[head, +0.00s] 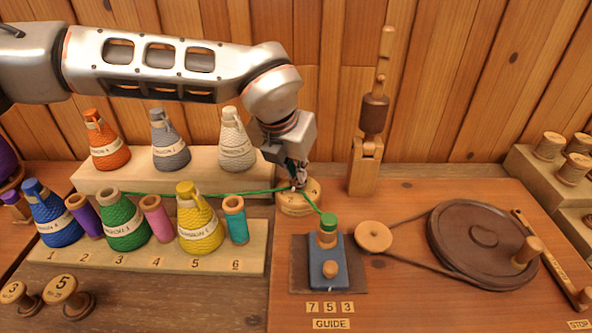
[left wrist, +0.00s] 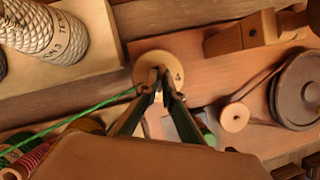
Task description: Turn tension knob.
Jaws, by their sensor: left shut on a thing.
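The tension knob (head: 297,208) is a round, pale wooden piece at the middle of the bench, at the left edge of the winding board. It also shows in the left wrist view (left wrist: 146,63), with dark marks on its top. My left gripper (head: 298,184) points down onto it from above. Its fingertips (left wrist: 161,73) are close together over the disc's middle, shut on the knob; the gripped part is mostly hidden. A green thread (head: 230,191) runs from the left to the knob, then on to a green-topped spool (head: 328,223). My right gripper is not in view.
Several yarn cones, including a green one (head: 122,224), stand on stepped wooden racks at left. An upright wooden post (head: 364,168) stands behind the knob at right. A large dark wheel (head: 470,235) with a belt and small pulley (head: 373,237) lies at right.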

